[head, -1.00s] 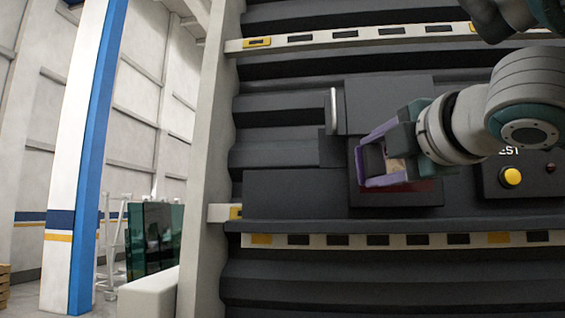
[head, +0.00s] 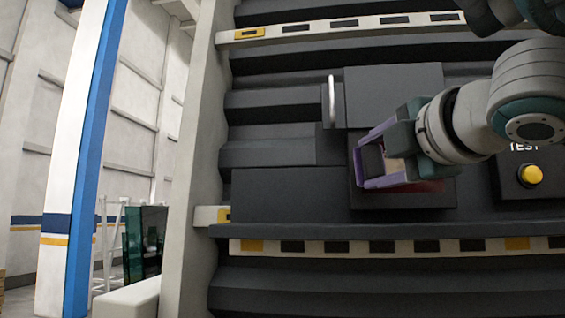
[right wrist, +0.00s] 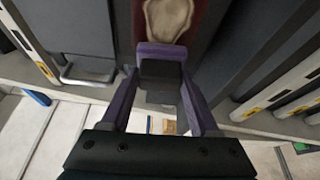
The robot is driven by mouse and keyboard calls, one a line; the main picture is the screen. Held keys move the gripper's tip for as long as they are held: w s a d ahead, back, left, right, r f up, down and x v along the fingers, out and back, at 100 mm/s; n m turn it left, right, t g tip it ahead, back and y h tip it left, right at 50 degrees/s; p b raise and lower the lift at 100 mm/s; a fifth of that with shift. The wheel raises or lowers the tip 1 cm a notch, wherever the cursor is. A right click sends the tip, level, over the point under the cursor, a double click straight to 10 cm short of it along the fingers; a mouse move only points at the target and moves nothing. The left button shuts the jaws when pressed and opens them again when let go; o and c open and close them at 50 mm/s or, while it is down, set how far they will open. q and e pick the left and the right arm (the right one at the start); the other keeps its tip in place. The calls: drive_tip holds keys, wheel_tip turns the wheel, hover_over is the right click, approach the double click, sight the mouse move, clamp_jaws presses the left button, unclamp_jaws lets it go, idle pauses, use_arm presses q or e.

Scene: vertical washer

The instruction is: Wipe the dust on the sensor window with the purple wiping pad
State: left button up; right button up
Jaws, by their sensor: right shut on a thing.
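My right gripper (head: 362,163) has long purple fingers, shut on a dark block with a purple edge, the wiping pad (right wrist: 160,50). In the head view the pad (head: 373,160) shows as a dark block between the fingers. The sensor window (head: 432,188) is dark red, set in a dark square housing, and is partly covered by the gripper. A pale beige dust patch (right wrist: 168,18) lies on it, just beyond the pad's purple edge in the right wrist view. I cannot tell whether the pad touches the window. My left gripper is not in view.
A metal handle (head: 332,102) stands out up and left of the housing. A TEST box with a yellow button (head: 530,175) is to the right. Striped rails (head: 390,246) run above and below. A pale post (head: 195,150) and open floor lie left.

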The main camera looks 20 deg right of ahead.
drive_tip(key=shift+w+d, duration=0.55)
drive_tip(key=shift+w, duration=0.35)
